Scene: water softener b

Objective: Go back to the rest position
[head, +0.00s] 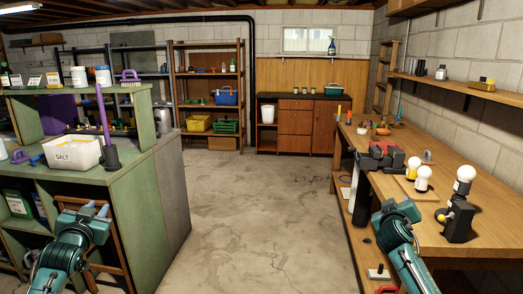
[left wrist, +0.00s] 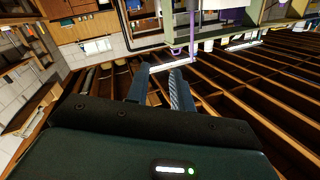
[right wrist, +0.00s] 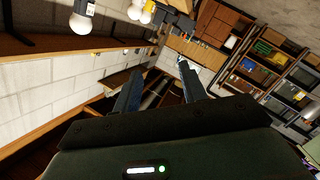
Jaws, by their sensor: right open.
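My left gripper (head: 95,209) is raised at the lower left of the head view, in front of the green shelf unit. In the left wrist view its two fingers (left wrist: 160,80) stand apart with nothing between them. My right gripper (head: 388,207) is at the lower right of the head view, beside the front edge of the wooden workbench (head: 435,235). In the right wrist view its fingers (right wrist: 160,80) are spread wide and empty. Both grippers point upward, with ceiling beams behind the fingers in the wrist views.
The green shelf unit (head: 135,185) at left holds a white salt tub (head: 72,152) and a purple-handled plunger (head: 105,130). The workbench at right carries light bulbs (head: 465,174) and a red-and-grey vise (head: 382,158). The concrete floor (head: 255,210) between is clear, up to a wooden cabinet (head: 295,125).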

